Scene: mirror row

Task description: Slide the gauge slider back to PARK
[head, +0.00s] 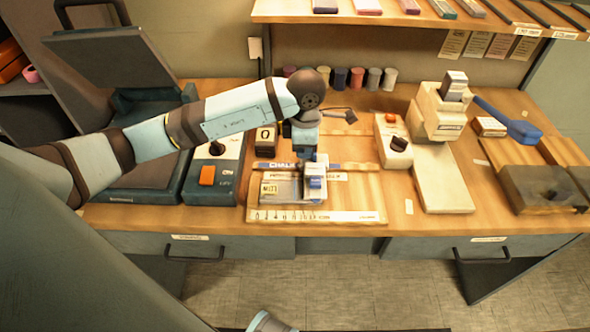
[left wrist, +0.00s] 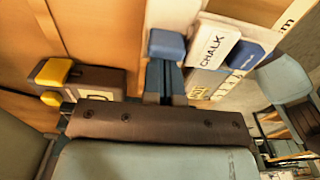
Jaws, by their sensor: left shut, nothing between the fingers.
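My left gripper (head: 308,160) points down over the gauge fixture on the bench, its fingers shut and empty. It also shows in the left wrist view (left wrist: 165,75), close to a blue block (left wrist: 167,45); I cannot tell if they touch. A white scale strip (head: 315,216) with dark marks runs along the fixture's front. A CHALK label (left wrist: 208,48) shows in the wrist view. The PARK mark is not readable. My right gripper is out of view.
Left of the fixture stands a dark box with an orange button (head: 207,175). Right of it are a pale box with a dark knob (head: 399,144) and a cream press (head: 437,112). Several small cups (head: 357,78) line the back. Some bench top is clear at front right.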

